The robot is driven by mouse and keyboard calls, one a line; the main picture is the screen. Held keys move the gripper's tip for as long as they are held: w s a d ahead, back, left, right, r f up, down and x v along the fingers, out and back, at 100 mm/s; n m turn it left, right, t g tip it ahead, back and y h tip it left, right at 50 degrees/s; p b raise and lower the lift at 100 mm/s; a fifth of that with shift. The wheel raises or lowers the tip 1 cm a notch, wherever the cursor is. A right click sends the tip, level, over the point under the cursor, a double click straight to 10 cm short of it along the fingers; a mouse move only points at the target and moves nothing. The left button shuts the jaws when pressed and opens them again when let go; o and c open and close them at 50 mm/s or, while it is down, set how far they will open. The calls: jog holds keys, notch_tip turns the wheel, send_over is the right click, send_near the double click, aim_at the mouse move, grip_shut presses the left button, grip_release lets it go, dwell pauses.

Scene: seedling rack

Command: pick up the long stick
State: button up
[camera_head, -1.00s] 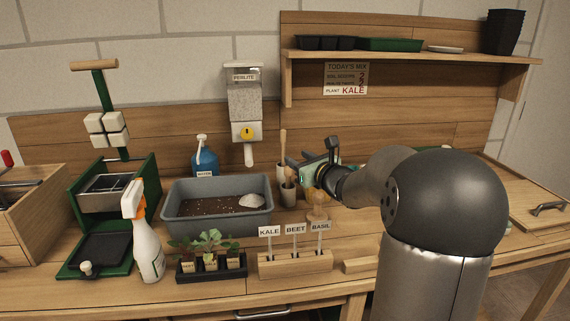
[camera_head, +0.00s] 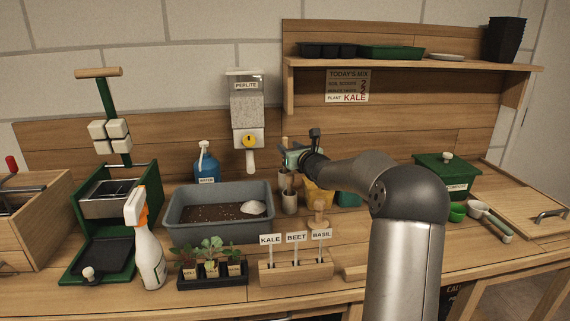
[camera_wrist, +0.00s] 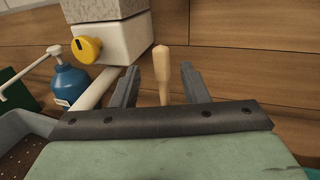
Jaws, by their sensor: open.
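The long stick is a pale wooden rod with a rounded, thicker top; its tip (camera_head: 285,142) shows just above my gripper (camera_head: 289,160) in the head view. In the wrist view the stick (camera_wrist: 162,65) stands upright between the two spread fingers of my gripper (camera_wrist: 160,82), with gaps on both sides. The fingers are open and hold nothing. The stick's lower part is hidden behind the gripper body. A small grey-brown cup (camera_head: 290,203) stands below the gripper in the head view.
The perlite dispenser (camera_head: 246,105) and blue water bottle (camera_head: 206,168) stand close on the left. The grey soil tub (camera_head: 190,228) is in front of them. A wooden label block (camera_head: 290,270) lies nearer. A green lidded box (camera_head: 447,178) stands right.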

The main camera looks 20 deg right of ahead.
aim_at(286, 144)
jog(key=w, duration=0.4)
jog(key=shift+w+f+p, duration=0.1)
jog(key=shift+w+p, duration=0.05)
jog(key=shift+p, duration=0.25)
grip_shut()
